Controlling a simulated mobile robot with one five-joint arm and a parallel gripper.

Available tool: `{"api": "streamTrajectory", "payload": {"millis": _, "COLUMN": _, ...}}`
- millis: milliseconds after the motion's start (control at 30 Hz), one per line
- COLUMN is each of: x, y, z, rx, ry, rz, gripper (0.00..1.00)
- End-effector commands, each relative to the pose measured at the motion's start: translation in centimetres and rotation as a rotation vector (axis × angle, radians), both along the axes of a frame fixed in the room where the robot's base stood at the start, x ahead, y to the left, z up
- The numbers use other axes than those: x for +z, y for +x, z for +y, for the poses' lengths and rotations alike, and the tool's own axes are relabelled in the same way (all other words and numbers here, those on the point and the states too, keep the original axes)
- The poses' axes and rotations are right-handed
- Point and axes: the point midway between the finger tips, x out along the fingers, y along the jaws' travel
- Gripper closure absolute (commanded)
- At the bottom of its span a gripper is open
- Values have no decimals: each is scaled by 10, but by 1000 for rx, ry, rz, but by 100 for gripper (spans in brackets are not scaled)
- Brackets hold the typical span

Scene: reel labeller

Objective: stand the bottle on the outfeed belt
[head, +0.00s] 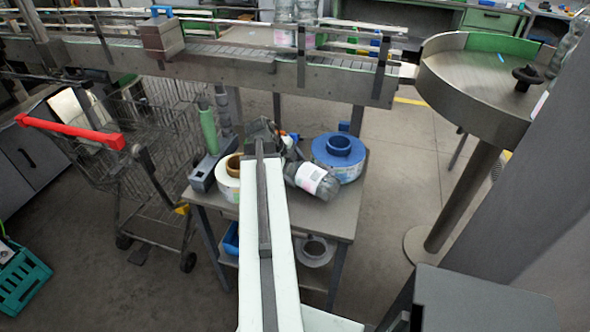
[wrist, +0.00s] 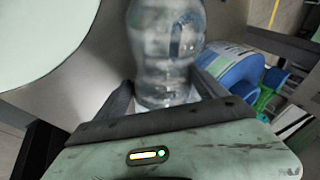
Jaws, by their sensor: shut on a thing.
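My gripper (wrist: 165,92) is shut on a clear bottle (wrist: 165,45), with one finger on each side of it in the wrist view. In the head view, a greyish bottle with a white and pink label (head: 313,179) appears to be the same one. It is tilted well over, above or at the small table, beside the blue reel. My gripper is mostly hidden behind my arm there. The conveyor with side rails, the outfeed belt (head: 340,64), runs across the back, and bottles (head: 305,38) stand on it.
The small table (head: 325,217) also holds a blue reel (head: 340,157), a pale reel (head: 228,178) and a green-handled tool (head: 208,130). A round table (head: 475,72) stands beyond the belt's right end. A wire trolley with a red handle (head: 70,130) is at left.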

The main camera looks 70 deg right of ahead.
Motion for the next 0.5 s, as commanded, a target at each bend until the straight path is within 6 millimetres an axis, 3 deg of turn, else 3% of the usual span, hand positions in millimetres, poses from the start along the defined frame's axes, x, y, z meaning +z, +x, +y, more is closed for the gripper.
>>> {"api": "streamTrajectory", "payload": {"millis": 67, "x": -2, "y": 0, "z": 0, "rx": 1, "ry": -2, "rz": 3, "gripper": 91}}
{"api": "streamTrajectory", "payload": {"millis": 100, "x": -2, "y": 0, "z": 0, "rx": 0, "ry": 0, "rz": 0, "gripper": 13}}
{"api": "streamTrajectory", "payload": {"millis": 133, "x": -2, "y": 0, "z": 0, "rx": 0, "ry": 0, "rz": 0, "gripper": 5}}
{"api": "streamTrajectory", "payload": {"millis": 167, "x": -2, "y": 0, "z": 0, "rx": 0, "ry": 0, "rz": 0, "gripper": 0}}
{"api": "streamTrajectory", "payload": {"millis": 500, "x": 3, "y": 1, "z": 1, "rx": 1, "ry": 0, "rz": -1, "gripper": 0}}
